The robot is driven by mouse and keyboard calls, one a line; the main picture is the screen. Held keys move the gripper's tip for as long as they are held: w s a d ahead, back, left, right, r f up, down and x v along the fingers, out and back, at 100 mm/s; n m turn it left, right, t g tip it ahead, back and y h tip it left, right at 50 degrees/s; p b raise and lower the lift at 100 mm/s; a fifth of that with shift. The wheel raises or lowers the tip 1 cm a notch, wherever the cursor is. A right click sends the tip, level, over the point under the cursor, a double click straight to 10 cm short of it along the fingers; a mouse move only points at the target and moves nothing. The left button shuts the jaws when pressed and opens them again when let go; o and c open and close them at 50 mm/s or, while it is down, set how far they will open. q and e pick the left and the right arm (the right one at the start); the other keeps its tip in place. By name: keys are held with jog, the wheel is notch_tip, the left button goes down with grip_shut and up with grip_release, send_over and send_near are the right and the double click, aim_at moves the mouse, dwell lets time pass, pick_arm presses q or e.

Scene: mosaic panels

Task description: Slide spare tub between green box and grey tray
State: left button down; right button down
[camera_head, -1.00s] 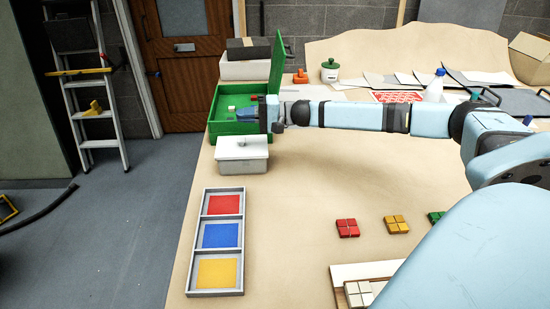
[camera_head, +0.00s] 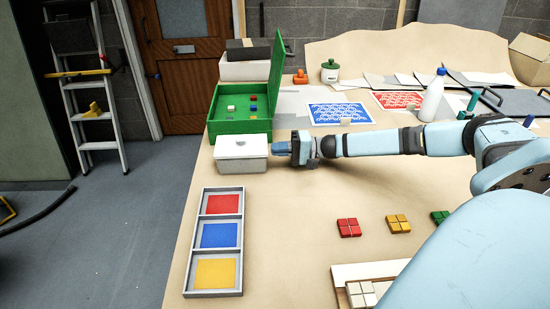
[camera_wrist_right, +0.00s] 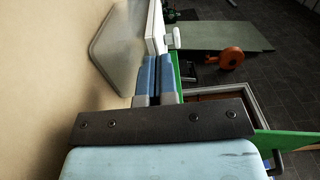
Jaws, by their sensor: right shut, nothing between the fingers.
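The spare tub (camera_head: 242,165) is a pale grey tub with a white knobbed lid. It stands upright on the table between the open green box (camera_head: 240,127) behind it and the grey tray (camera_head: 213,294) in front. Table shows between the tub and the tray. My right gripper (camera_head: 275,149) is shut and empty, its fingertips at the tub's right side; I cannot tell if they touch. In the right wrist view the blue fingers (camera_wrist_right: 158,77) point at the tub (camera_wrist_right: 118,52), with its white lid (camera_wrist_right: 154,28) beside them. My left gripper is not in view.
The tray holds red, blue and yellow panels. Red (camera_head: 348,227) and yellow (camera_head: 397,223) tile blocks lie to its right. The table's left edge is close to the tub.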

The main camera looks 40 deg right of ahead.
aim_at(267, 156)
notch_tip(267, 156, down, 3)
jog(key=shift+r, duration=0.15)
jog(key=shift+w+a, duration=0.35)
jog(key=shift+a, duration=0.05)
jog(key=shift+r+p+x, duration=0.25)
jog(key=shift+p+x, duration=0.7)
jog(key=shift+x, duration=0.1)
jog(key=shift+w+a+f, duration=0.1)
jog(key=shift+a+f, duration=0.05)
jog(key=shift+f, duration=0.05)
